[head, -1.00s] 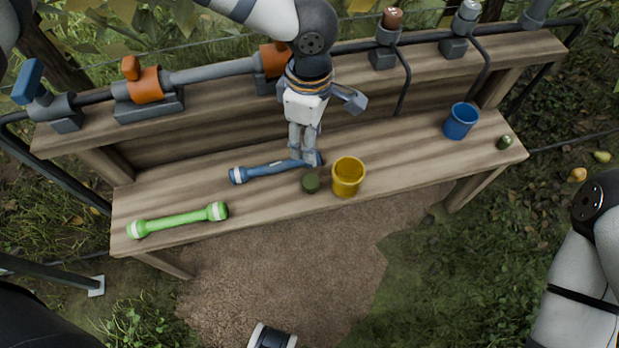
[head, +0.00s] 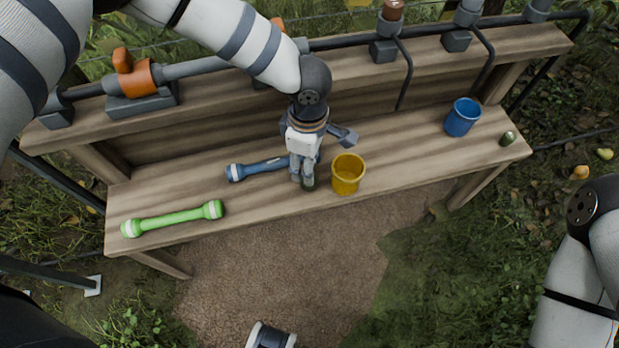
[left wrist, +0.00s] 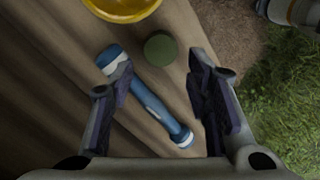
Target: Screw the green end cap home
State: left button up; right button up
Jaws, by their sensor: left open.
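A dark green round cap (head: 309,184) sits on the bench near its front edge, left of the yellow cup; in the head view my gripper partly hides it. In the left wrist view it is a plain green disc (left wrist: 161,49) beyond my fingertips. My left gripper (head: 303,179) points down above it, open and empty; its two spread fingers also show in the left wrist view (left wrist: 158,82). A blue tube with pale bands (head: 258,169) lies beside the cap, its right end hidden by my gripper. It shows below and between my fingers (left wrist: 152,102). My right gripper is out of view.
The yellow cup (head: 347,175) stands close right of my left gripper. A light green tube (head: 172,219) lies at the bench's left, a blue cup (head: 462,117) and small dark green object (head: 508,138) at its right. A pipe rail with fittings (head: 140,85) runs behind.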

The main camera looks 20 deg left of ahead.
pick_arm(q)
notch_tip(320, 180, down, 6)
jog(key=shift+r+b, duration=0.2)
jog(key=shift+b, duration=0.2)
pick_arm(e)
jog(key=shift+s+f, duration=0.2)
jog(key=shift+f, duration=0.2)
pick_arm(q)
jog(key=c, duration=0.7)
jog(key=shift+r, duration=0.1)
jog(key=shift+r, duration=0.25)
notch_tip(320, 180, up, 3)
jog(key=shift+f+p, duration=0.2)
jog(key=shift+p, duration=0.15)
jog(key=s+d+r+p, duration=0.1)
jog(key=s+r, duration=0.2)
jog(key=s, duration=0.1)
jog(key=s+r+p, duration=0.1)
jog(key=s+r, duration=0.2)
jog(key=s, duration=0.2)
jog(key=s+d+r+p, duration=0.1)
jog(key=s+r, duration=0.2)
jog(key=s, duration=0.2)
jog(key=shift+d+r, duration=0.3)
jog(key=shift+r, duration=0.1)
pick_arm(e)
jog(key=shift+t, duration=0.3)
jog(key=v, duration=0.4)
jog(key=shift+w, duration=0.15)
